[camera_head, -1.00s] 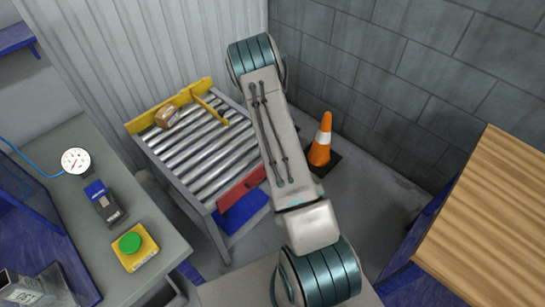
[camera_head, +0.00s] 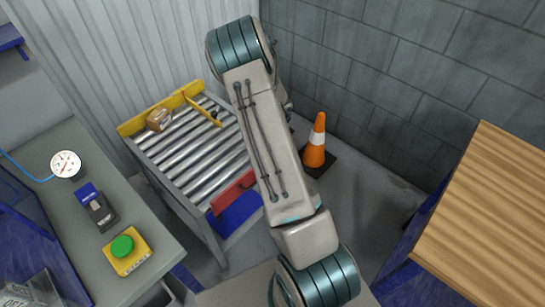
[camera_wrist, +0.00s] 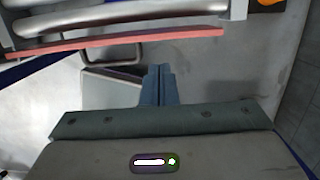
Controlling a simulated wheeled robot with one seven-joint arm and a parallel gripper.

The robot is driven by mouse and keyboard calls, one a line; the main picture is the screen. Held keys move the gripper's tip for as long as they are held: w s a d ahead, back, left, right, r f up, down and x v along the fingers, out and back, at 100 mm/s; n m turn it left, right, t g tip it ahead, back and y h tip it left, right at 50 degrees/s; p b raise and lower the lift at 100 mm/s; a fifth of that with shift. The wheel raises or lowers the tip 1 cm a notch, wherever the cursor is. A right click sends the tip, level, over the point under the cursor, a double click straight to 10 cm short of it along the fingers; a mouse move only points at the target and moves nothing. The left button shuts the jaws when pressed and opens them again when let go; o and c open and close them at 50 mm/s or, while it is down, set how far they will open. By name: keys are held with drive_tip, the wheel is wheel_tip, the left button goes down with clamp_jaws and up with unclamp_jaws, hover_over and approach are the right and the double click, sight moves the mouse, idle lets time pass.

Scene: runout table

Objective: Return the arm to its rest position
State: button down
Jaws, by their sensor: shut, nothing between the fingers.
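My gripper (camera_wrist: 159,72) shows in the wrist view with its two blue-grey fingers pressed together and nothing between them. It points over the grey floor, near the red bar (camera_wrist: 120,42) at the end of the roller table. In the head view my arm reaches up the middle of the picture, and the gripper itself is hidden there. The arm stands to the right of the roller table (camera_head: 163,196) and covers part of its right side.
A brown box (camera_head: 158,119) lies on the rollers by the yellow end stop. An orange cone (camera_head: 315,143) stands right of my arm. A grey bench (camera_head: 75,150) with a green button box (camera_head: 127,252) is at left, a wooden-topped table (camera_head: 490,220) at right.

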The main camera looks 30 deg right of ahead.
drive_tip(key=s+a+r+n+y, duration=0.1)
drive_tip(key=s+a+r+n, duration=0.1)
drive_tip(key=a+r+n, duration=0.4)
drive_tip(key=s+a+r+n+t, duration=0.1)
drive_tip(key=s+a+r+n, duration=0.15)
drive_tip(key=r, duration=0.55)
drive_tip(key=s+a+r+n+y, duration=0.1)
drive_tip(key=s+a+r+n, duration=0.2)
drive_tip(key=r+n, duration=0.4)
drive_tip(key=s+a+r+n+h, duration=0.1)
drive_tip(key=s+a+r+n, duration=0.1)
drive_tip(key=s+r+n, duration=0.3)
drive_tip(key=s+a+r+n+t+h, duration=0.1)
drive_tip(key=s+r+n, duration=0.4)
drive_tip(key=s+n, duration=0.6)
drive_tip(key=shift+s+a+r+h, duration=0.3)
drive_tip(key=shift+s+a+r, duration=0.1)
drive_tip(key=shift+s, duration=0.6)
drive_tip(key=shift+n, duration=0.25)
